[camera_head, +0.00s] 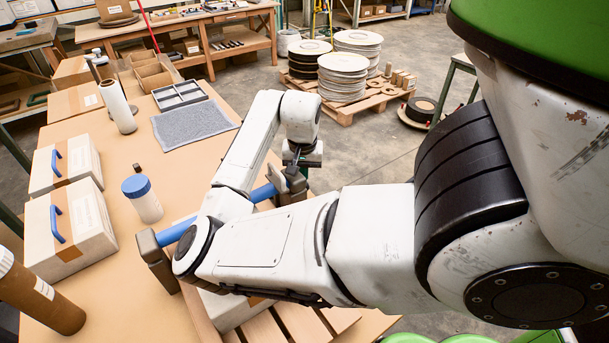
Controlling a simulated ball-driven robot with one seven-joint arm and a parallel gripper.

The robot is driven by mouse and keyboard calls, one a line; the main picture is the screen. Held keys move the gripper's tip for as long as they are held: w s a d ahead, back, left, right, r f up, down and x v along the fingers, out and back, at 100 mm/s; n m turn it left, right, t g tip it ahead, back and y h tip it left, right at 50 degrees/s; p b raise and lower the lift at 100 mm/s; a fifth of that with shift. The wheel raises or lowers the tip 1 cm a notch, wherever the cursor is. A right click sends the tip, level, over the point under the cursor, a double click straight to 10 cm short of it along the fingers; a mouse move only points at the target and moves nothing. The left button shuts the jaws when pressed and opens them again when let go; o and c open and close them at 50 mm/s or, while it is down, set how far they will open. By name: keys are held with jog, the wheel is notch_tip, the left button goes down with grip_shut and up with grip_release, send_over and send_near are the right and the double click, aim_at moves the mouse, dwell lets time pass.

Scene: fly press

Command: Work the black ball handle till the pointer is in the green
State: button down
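A blue bar (178,232) runs at a slant behind and under my arm, with a grey-brown block (155,258) at its left end. A second dark block (290,188) sits at its right end, close under my gripper (297,165). My gripper points down at this block. Its fingers are small and dark here, and I cannot tell whether they are open or shut, or touching anything. I cannot make out the black ball handle. The pointer and the green zone are not visible; my arm covers the middle of the press.
The brown bench (110,225) holds white boxes with blue handles (70,225), a blue-capped bottle (142,198), a white roll (117,106), a grey mat (193,124) and a brown tube (38,295). A pallet with disc stacks (343,75) stands on the floor behind.

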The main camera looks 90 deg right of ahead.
jog(key=shift+s+a+f+p, duration=0.1)
jog(key=shift+s+a+p, duration=0.1)
jog(key=shift+a+p, duration=0.25)
jog(key=shift+s+a+p, duration=0.15)
jog(key=shift+a+p, duration=0.1)
jog(key=shift+a, duration=0.3)
jog(key=shift+s+a, duration=0.1)
jog(key=shift+s, duration=0.1)
jog(key=shift+r+p, duration=0.8)
jog(key=shift+p, duration=0.05)
notch_tip(320, 180, up, 7)
jog(key=p, duration=0.5)
jog(key=shift+w+p, duration=0.35)
jog(key=shift+f, duration=0.1)
